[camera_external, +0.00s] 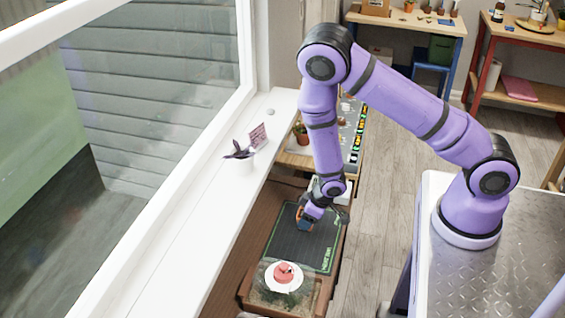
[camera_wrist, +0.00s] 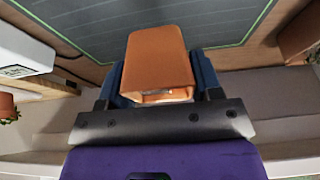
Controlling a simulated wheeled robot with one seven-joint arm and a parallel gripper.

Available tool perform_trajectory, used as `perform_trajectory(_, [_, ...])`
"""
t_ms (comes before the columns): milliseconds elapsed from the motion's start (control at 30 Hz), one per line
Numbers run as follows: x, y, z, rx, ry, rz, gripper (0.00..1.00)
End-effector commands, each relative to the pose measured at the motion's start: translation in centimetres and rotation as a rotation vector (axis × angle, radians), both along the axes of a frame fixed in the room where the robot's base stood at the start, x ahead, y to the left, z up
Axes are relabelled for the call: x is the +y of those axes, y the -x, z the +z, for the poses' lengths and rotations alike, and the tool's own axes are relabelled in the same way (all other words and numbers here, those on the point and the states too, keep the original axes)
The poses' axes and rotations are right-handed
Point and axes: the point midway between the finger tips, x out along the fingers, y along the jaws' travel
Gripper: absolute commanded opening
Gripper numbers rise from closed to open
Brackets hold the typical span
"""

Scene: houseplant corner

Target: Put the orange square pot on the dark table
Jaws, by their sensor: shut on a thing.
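The orange square pot (camera_wrist: 158,55) is held between the two blue fingers of my gripper (camera_wrist: 159,82) in the wrist view. Its tapered side faces the camera. In the external view my gripper (camera_external: 308,219) hangs over the dark mat with a green outline (camera_external: 297,243), which lies on the dark brown table (camera_external: 238,252). Only a small orange patch of the pot (camera_external: 300,213) shows there. The mat also shows behind the pot in the wrist view (camera_wrist: 90,25). I cannot tell whether the pot touches the mat.
A white saucer (camera_external: 270,285) with a red item stands at the table's near end. A white box (camera_external: 342,188) is close behind my gripper. A small potted plant (camera_external: 301,136) stands farther back. The white window sill (camera_external: 205,220) runs along the left. The mat's middle looks clear.

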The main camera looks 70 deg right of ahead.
Motion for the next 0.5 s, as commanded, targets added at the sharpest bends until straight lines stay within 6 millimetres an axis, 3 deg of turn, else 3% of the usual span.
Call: perform_trajectory(500, [0.0,0.0,-4.0,0.000,0.000,0.000,0.33])
